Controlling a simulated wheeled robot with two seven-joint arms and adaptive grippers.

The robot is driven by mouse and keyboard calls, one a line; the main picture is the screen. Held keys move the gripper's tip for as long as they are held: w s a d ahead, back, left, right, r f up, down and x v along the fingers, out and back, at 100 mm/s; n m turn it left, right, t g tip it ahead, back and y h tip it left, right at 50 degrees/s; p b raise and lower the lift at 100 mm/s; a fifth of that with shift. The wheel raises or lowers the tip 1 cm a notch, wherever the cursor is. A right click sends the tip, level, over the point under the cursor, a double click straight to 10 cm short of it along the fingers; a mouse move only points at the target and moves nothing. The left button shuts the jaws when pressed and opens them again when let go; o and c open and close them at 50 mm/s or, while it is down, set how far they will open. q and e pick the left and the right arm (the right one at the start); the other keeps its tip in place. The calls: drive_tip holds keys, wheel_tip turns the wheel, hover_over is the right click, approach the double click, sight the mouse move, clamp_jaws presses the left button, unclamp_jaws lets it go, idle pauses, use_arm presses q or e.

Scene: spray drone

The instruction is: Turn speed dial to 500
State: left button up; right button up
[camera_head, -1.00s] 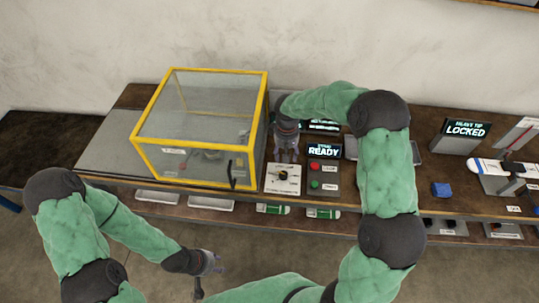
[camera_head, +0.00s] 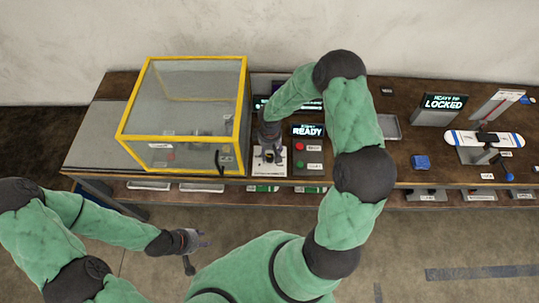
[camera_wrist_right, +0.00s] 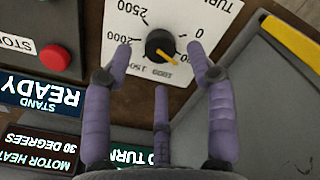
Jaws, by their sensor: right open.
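The speed dial (camera_wrist_right: 160,45) is a black round knob with a yellow pointer on a white plate (camera_wrist_right: 170,12) printed with a speed scale, upside down in the right wrist view. The pointer points to the lower right, toward the part of the scale between 1000 and 0; the 500 mark is partly hidden by a finger. My right gripper (camera_wrist_right: 160,52) is open, its fingertips on either side of the knob with gaps visible. In the head view my right gripper (camera_head: 270,150) is over the dial plate (camera_head: 269,170). My left gripper (camera_head: 203,241) hangs empty in front of the bench.
A yellow-framed clear box (camera_head: 122,137) stands left of the dial. A panel with red (camera_head: 300,147) and green buttons and a READY display (camera_head: 308,130) sits to its right. A drone-like model (camera_head: 462,138) and a LOCKED display (camera_head: 443,103) are further right.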

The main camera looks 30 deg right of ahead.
sight(270, 157)
drive_tip(key=shift+f, duration=1.9)
drive_tip(key=shift+c, duration=0.3)
drive_tip(key=c, duration=1.1)
